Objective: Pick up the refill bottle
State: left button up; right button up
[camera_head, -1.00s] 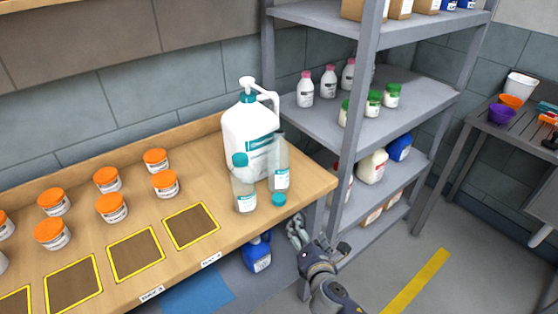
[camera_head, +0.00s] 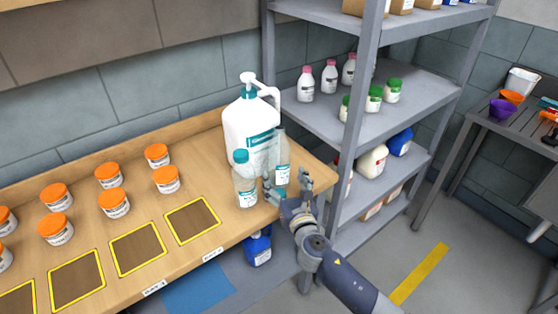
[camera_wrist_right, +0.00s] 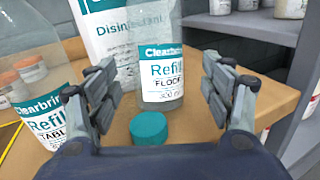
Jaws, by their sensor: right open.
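Two clear refill bottles with Clearbrine-type labels stand upright near the right end of the wooden bench. One refill bottle (camera_head: 282,158) is uncapped; in the right wrist view its label (camera_wrist_right: 162,72) reads "Refill FLOOR". The other refill bottle (camera_head: 245,185) wears a teal cap; its label (camera_wrist_right: 45,120) reads "Refill TABLE" in the wrist view. My right gripper (camera_head: 287,186) is open at the bench's front edge. In the wrist view its fingers (camera_wrist_right: 158,80) flank the floor bottle, with the bottle just beyond the fingertips. A loose teal cap (camera_wrist_right: 148,128) lies between gripper and bottle. My left gripper is out of view.
A big white pump bottle (camera_head: 250,125) stands close behind the refill bottles. Orange-lidded jars (camera_head: 114,202) and yellow-framed dark squares (camera_head: 138,248) fill the bench to the left. A metal shelf rack (camera_head: 410,108) stands close on the right.

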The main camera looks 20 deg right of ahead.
aim_at(279, 167)
jog(key=shift+w+r, duration=0.15)
jog(key=shift+w, duration=0.25)
jog(key=w, duration=0.4)
jog(key=shift+w+a, duration=0.1)
jog(key=shift+w, duration=0.05)
jog(key=c, duration=1.3)
jog(key=shift+o, duration=0.2)
